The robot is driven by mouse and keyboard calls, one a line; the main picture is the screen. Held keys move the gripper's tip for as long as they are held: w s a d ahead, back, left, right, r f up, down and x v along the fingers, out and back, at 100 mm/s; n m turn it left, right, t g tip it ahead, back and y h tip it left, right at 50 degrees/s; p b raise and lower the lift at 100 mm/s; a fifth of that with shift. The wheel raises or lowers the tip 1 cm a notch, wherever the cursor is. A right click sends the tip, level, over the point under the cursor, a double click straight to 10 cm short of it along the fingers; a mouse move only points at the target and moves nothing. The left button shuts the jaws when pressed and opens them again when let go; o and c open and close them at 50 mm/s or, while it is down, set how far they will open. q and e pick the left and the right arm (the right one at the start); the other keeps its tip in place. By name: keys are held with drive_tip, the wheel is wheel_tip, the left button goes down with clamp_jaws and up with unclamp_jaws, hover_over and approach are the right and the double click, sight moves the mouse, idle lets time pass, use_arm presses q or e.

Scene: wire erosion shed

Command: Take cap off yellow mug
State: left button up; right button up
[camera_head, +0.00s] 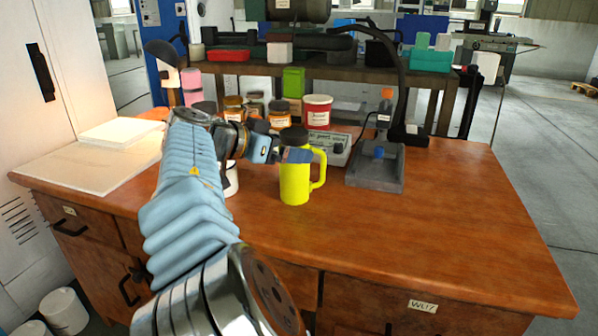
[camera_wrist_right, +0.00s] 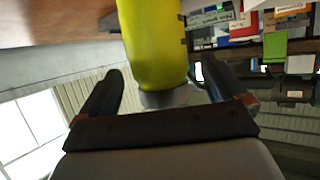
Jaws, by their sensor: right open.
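The yellow mug (camera_head: 294,184) stands upright on the wooden desk, its handle to the right. Its dark cap (camera_head: 294,135) is on top, partly covered by my right gripper (camera_head: 287,151), which reaches it from the left. In the right wrist view, the yellow mug (camera_wrist_right: 153,40) appears upside down. The greyish cap (camera_wrist_right: 168,98) lies between the two spread fingers of my right gripper (camera_wrist_right: 157,75), with a visible gap on each side. The mug is not lifted. My left gripper is out of view.
Jars (camera_head: 280,115) and a red tub (camera_head: 317,112) stand behind the mug. A white object (camera_head: 232,180) shows partly behind my arm. The desk's front right is clear.

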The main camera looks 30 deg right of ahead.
drive_tip(key=shift+x, duration=1.05)
drive_tip(key=shift+c, duration=0.3)
clamp_jaws()
drive_tip(key=shift+r, duration=0.1)
